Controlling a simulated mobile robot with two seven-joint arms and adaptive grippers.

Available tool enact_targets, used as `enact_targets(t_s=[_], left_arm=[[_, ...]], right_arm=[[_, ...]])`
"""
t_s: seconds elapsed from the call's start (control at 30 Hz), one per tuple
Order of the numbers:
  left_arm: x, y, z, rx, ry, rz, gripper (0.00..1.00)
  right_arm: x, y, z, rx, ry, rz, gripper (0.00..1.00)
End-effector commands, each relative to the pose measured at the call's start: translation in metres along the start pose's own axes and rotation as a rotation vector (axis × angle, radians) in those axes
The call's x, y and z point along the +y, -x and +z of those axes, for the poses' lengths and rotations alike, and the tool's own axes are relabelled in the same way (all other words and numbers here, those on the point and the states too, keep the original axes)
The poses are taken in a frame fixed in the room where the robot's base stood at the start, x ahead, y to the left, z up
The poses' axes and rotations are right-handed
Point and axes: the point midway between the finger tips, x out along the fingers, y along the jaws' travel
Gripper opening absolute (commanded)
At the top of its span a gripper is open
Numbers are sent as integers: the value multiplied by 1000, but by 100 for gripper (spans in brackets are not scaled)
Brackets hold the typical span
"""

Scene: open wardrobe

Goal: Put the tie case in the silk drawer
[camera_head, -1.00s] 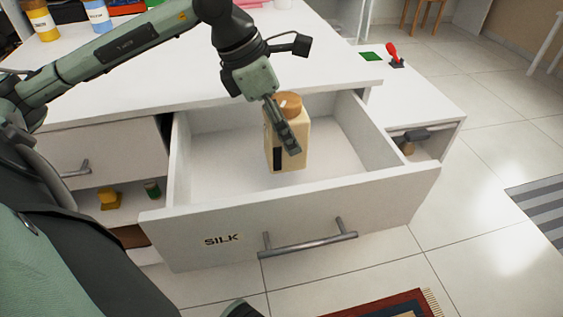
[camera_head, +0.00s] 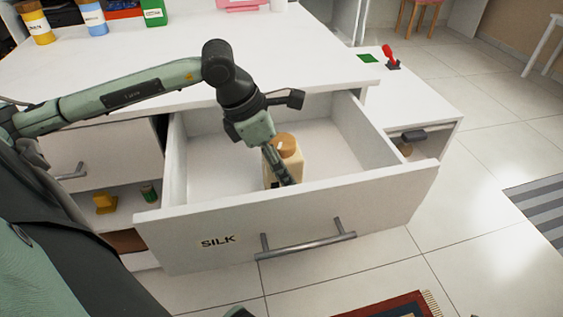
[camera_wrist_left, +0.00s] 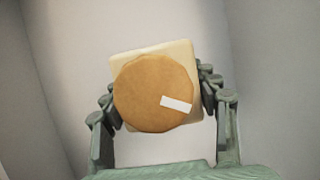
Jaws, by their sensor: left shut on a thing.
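The tie case is a cream, box-shaped container with a round tan lid (camera_head: 286,146). It is inside the open drawer labelled SILK (camera_head: 300,226), below the level of the drawer front's top edge. My left gripper (camera_head: 280,168) is shut on the case from above. In the left wrist view the case (camera_wrist_left: 153,88) is between the two fingers, with a white strip on its lid. The front panel hides the case's base, so I cannot tell whether it touches the drawer floor.
The rest of the drawer's inside is empty. The white worktop (camera_head: 120,60) behind holds several bottles. A side surface carries a red-handled item (camera_head: 391,58) and a green patch (camera_head: 368,58). A lower shelf at left holds a yellow item (camera_head: 105,203) and a green can (camera_head: 149,193).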

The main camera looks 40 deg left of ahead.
Motion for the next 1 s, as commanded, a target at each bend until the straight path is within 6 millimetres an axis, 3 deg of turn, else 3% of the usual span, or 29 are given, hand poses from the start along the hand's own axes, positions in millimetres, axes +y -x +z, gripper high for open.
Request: enact_targets(t_s=[0.17,0.2,0.37,0.8,1.0], left_arm=[[0,0,0,-1,0,1,25],[0,-1,0,0,0,0,61],[0,0,0,0,0,0,80],[0,2,0,0,0,0,80],[2,38,-2,5,-1,7,80]], right_arm=[[-2,-1,-4,19,0,-4,66],[-2,-1,-5,24,0,-5,66],[-3,-1,-6,29,0,-6,66],[-1,1,-1,-1,0,-2,66],[2,1,7,-29,-1,4,66]])
